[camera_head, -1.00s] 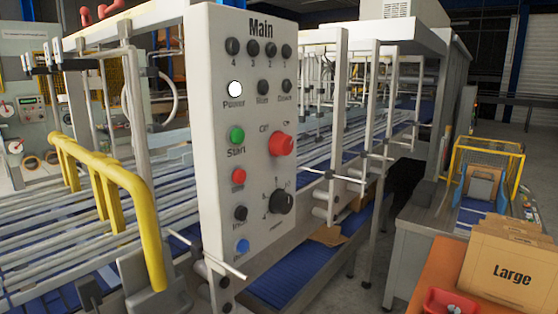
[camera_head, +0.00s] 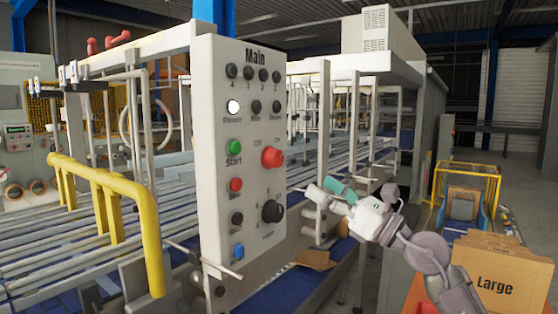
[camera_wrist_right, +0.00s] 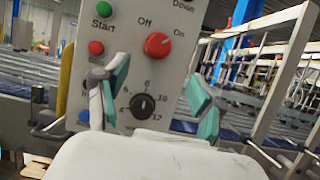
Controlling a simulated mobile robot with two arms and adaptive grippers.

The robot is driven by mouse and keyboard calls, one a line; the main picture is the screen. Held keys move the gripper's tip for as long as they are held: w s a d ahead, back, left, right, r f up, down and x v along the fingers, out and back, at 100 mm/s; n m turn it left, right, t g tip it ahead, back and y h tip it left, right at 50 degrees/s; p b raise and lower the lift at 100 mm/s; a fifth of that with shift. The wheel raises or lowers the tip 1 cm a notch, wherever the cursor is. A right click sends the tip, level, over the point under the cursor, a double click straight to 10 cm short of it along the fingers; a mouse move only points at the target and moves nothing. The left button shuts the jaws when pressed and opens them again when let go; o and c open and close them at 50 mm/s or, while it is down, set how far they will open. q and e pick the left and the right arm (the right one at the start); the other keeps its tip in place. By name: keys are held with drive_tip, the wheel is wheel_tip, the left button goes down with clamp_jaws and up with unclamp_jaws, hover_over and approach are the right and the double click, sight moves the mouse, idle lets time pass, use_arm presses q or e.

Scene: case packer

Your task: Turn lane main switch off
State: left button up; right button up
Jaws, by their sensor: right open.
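The white control panel headed "Main" (camera_head: 240,200) stands in the middle of the head view. Its red rotary switch (camera_head: 271,156) sits below the black buttons. In the right wrist view the red switch (camera_wrist_right: 158,45) lies between the labels "Off" on the left and "On" on the right, and its light mark appears turned toward "On". The white Power lamp (camera_head: 233,106) is lit. My right gripper (camera_head: 328,191) is open and empty, to the right of the panel and lower than the switch. In the wrist view its teal-padded fingers (camera_wrist_right: 155,88) flank the black dial. My left gripper is not in view.
A black numbered dial (camera_head: 272,211) sits below the red switch, with green Start (camera_head: 235,147) and red Stop (camera_head: 236,184) buttons left of it. A yellow rail (camera_head: 148,215) stands left of the panel. A "Large" carton (camera_head: 495,275) is at the lower right.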

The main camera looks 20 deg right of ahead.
sight(280, 161)
drive_tip(key=p+x, duration=0.4)
drive_tip(key=x, duration=0.6)
drive_tip(key=shift+a+r, duration=0.15)
drive_tip(key=shift+r, duration=0.15)
drive_tip(key=shift+w+a+r, duration=0.1)
drive_tip(key=shift+w+a, duration=0.2)
drive_tip(key=shift+w, duration=0.15)
drive_tip(key=shift+a, duration=0.1)
drive_tip(key=shift+c, duration=0.4)
